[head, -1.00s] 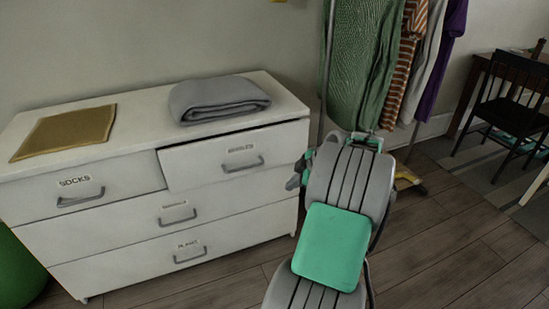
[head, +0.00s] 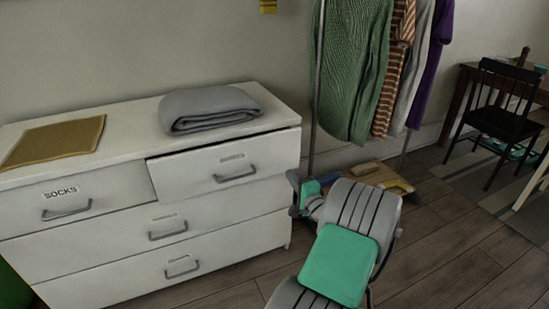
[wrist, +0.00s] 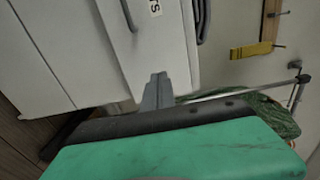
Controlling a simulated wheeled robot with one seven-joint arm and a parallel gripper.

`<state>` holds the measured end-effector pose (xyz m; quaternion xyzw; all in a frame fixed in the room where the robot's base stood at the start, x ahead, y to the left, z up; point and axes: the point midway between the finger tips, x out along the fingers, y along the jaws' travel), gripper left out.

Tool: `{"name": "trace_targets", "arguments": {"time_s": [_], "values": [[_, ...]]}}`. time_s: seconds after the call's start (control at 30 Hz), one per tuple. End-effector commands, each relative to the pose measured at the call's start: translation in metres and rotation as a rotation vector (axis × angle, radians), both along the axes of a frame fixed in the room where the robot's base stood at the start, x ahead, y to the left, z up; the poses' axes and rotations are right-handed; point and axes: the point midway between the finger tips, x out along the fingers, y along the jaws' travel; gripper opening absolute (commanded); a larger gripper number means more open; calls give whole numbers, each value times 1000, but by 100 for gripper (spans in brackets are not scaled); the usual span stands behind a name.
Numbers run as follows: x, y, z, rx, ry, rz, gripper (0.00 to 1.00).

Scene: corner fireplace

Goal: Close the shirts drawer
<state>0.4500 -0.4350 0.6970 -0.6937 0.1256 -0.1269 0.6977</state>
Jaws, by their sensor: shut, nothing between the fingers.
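The top right drawer (head: 205,168) of the white dresser stands partly open, its front out past the drawer beside it. Its label is too small to read in the head view; in the wrist view the label (wrist: 155,7) on the drawer front (wrist: 150,50) ends in "TS". A grey bar handle (head: 235,173) is on the front. My gripper (wrist: 158,82) shows in the wrist view, fingers together and empty, overlapping the lower end of the drawer front in the picture. I cannot tell whether it touches. In the head view my arm stands right of the dresser, and the fingertips are not clear.
The socks drawer (head: 75,202) and the two wide drawers (head: 150,228) below look closed. A folded grey cloth (head: 208,108) and a tan cloth (head: 55,140) lie on the dresser top (head: 130,125). A clothes rack (head: 318,80) stands behind my arm. Wood floor (head: 450,235) is open at right.

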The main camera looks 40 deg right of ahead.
Motion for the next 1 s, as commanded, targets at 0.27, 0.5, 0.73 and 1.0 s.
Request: {"name": "trace_targets", "arguments": {"time_s": [0.27, 0.5, 0.73, 1.0], "values": [[51, -17, -2, -6, 1, 7, 0], [100, -34, -2, -7, 1, 7, 0], [124, -45, -1, -6, 2, 3, 0], [126, -46, 0, -6, 2, 3, 0]]}}
